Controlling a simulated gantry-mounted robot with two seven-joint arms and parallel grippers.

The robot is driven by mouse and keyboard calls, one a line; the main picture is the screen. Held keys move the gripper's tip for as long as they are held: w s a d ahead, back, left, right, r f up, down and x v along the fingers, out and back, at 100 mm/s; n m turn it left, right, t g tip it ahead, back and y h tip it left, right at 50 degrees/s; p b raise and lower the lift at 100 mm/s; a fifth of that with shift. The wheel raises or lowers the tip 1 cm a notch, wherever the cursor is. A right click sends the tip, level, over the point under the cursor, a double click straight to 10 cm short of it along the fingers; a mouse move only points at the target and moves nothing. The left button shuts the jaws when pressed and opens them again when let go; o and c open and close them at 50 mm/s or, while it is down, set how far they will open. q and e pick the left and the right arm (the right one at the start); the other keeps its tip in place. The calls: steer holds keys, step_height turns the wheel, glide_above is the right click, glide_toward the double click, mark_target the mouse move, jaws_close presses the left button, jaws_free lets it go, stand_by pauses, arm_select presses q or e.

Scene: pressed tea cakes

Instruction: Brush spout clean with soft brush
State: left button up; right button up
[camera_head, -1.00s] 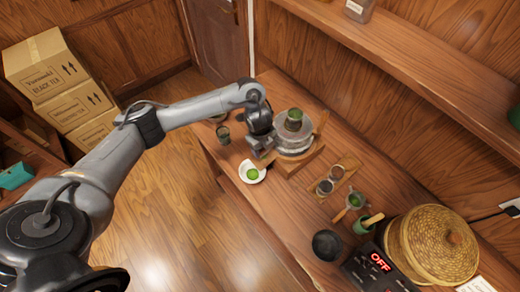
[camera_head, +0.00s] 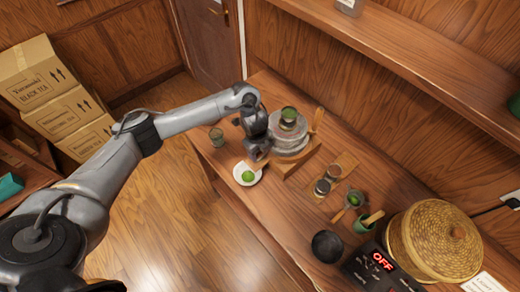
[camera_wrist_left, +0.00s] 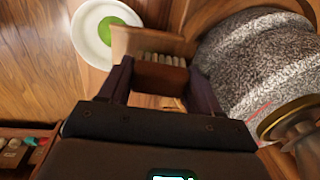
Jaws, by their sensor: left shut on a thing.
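My left gripper (camera_head: 257,156) is at the front of the grey stone mill (camera_head: 291,134), above the wooden spout. In the left wrist view its two dark fingers (camera_wrist_left: 160,82) are shut on a brown brush (camera_wrist_left: 163,76) with pale bristles. The bristles lie over or against the wooden spout (camera_wrist_left: 130,42); I cannot tell whether they touch it. The spout's end is by a white plate (camera_head: 240,177) with green powder (camera_head: 248,176). The mill also shows in the wrist view (camera_wrist_left: 255,58). In the head view the gripper hides the brush.
A glass (camera_head: 216,136) stands left of the gripper. The counter's front edge is close to the plate.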

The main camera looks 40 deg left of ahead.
arm_select(q)
steer(key=shift+f+b, duration=0.3)
steer(key=shift+f, duration=0.35)
stand_by(0.4)
stand_by(0.5)
steer(key=shift+f, duration=0.1)
stand_by(0.4)
